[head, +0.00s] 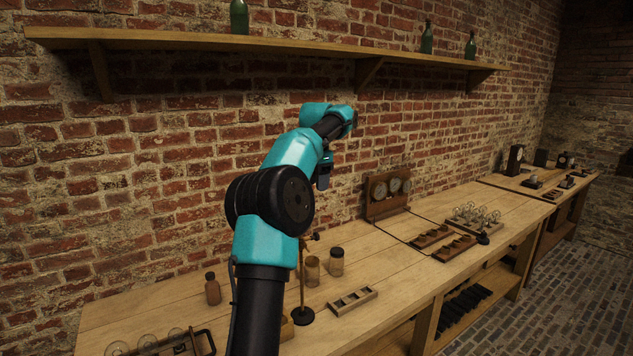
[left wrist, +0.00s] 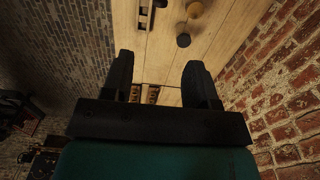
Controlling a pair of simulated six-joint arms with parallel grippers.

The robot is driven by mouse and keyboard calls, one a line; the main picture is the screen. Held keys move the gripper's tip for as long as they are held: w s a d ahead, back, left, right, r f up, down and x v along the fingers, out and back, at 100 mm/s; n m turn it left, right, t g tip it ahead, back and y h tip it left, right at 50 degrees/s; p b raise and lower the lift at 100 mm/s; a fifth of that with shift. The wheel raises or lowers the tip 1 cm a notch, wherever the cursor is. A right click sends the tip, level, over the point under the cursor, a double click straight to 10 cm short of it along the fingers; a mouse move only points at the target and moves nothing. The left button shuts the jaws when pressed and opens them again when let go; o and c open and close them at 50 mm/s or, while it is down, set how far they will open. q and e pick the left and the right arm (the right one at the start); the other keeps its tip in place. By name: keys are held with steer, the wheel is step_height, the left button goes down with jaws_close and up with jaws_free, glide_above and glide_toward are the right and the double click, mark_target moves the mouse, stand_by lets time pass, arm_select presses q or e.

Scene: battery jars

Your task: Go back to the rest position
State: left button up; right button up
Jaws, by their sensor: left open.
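My left arm, teal and black, reaches up from the bottom of the head view, with its left gripper (head: 323,172) above the bench near the brick wall. In the left wrist view the left gripper (left wrist: 160,75) has its two black fingers wide apart with nothing between them. The wooden bench (head: 140,308) lies below it. My right gripper is in neither view.
Two jars (head: 336,262) and a stand (head: 302,316) are on the bench beside my arm, near a brown bottle (head: 212,289) and a small wooden rack (head: 352,301). A gauge panel (head: 387,193) stands against the wall. A shelf (head: 200,42) runs above.

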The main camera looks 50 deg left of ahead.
arm_select(q)
steer(key=w+d+f, duration=0.4)
steer(key=w+f, duration=0.3)
steer(key=f, duration=0.4)
steer(key=w+d+f+h, duration=0.1)
steer(key=d+f, duration=0.5)
steer(key=f, duration=0.4)
steer(key=w+d+f+h, duration=0.1)
steer(key=w+d+f, duration=0.1)
steer(key=d+f, duration=0.55)
steer(key=w+d+f, duration=0.1)
steer(key=d+f, duration=0.4)
steer(key=f, duration=0.6)
steer(key=s+d+f+n+t+h, duration=0.1)
steer(key=s+d+f, duration=0.4)
steer(key=d+f, duration=0.25)
steer(key=s+d+f+h, duration=0.1)
steer(key=s+d+f, duration=0.5)
steer(key=d+f, duration=0.15)
steer(key=s+d+f+n, duration=0.1)
steer(key=s+d+f, duration=0.1)
steer(key=s, duration=0.5)
steer(key=s+d+f, duration=0.2)
steer(key=s+d, duration=0.3)
steer(key=s, duration=0.3)
steer(key=shift+d+f+n, duration=0.2)
steer(key=shift+d+n, duration=0.1)
steer(key=shift+n, duration=0.1)
steer(key=shift+c, duration=0.4)
